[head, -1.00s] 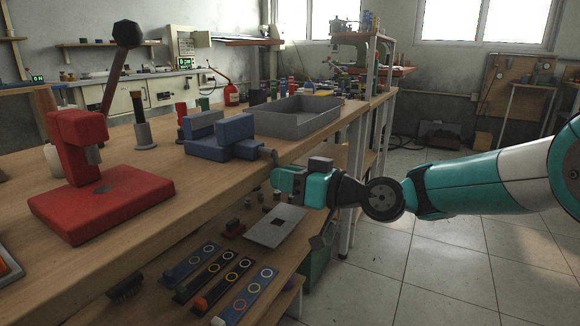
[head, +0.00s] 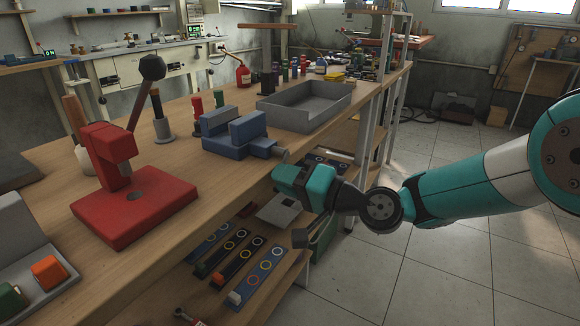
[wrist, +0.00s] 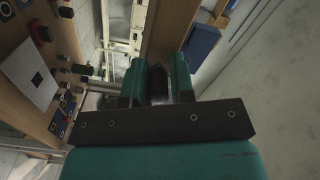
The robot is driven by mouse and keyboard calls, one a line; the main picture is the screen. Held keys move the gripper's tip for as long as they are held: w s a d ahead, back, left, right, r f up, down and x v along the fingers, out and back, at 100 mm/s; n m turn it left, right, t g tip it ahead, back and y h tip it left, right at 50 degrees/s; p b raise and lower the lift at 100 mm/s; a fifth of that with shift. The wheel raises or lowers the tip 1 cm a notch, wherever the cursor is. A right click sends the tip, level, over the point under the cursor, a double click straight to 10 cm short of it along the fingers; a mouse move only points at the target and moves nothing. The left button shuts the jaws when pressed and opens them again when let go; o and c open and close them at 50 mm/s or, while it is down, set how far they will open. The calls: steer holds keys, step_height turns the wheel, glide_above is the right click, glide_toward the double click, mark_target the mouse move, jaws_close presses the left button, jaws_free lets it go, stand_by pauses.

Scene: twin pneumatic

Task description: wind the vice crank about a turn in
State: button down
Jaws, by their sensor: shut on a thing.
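The blue vice (head: 247,133) stands on the bench near its front edge, with a narrow gap between its jaw blocks. Its grey crank (head: 280,154) sticks out past the bench edge, and its lower part is hidden at my fingers. My gripper (head: 283,172) is just below and in front of the vice, outside the bench edge, shut on the crank. In the wrist view, a dark handle-like piece (wrist: 158,86) sits between my two teal fingers. A blue block (wrist: 201,43), probably part of the vice, shows beyond them at the bench edge.
A red press (head: 125,195) stands left of the vice and a grey open tray (head: 305,118) behind it. Under the bench top, a shelf holds several ringed strips (head: 258,275) and a grey plate (head: 277,211). The floor (head: 430,270) at right is clear.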

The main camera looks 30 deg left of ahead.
steer(key=m+p, duration=0.2)
steer(key=r+m+p, duration=0.1)
steer(key=m+p, duration=0.1)
steer(key=m, duration=0.1)
steer(key=s+r+m+p, duration=0.1)
steer(key=m+p, duration=0.1)
steer(key=shift+d+r+p, duration=0.1)
steer(key=shift+r+p, duration=0.15)
steer(key=shift+p, duration=0.15)
steer(key=shift+f+m, duration=0.1)
steer(key=shift+m, duration=0.3)
steer(key=c, duration=1.1)
jaws_free()
steer(key=shift+s, duration=0.1)
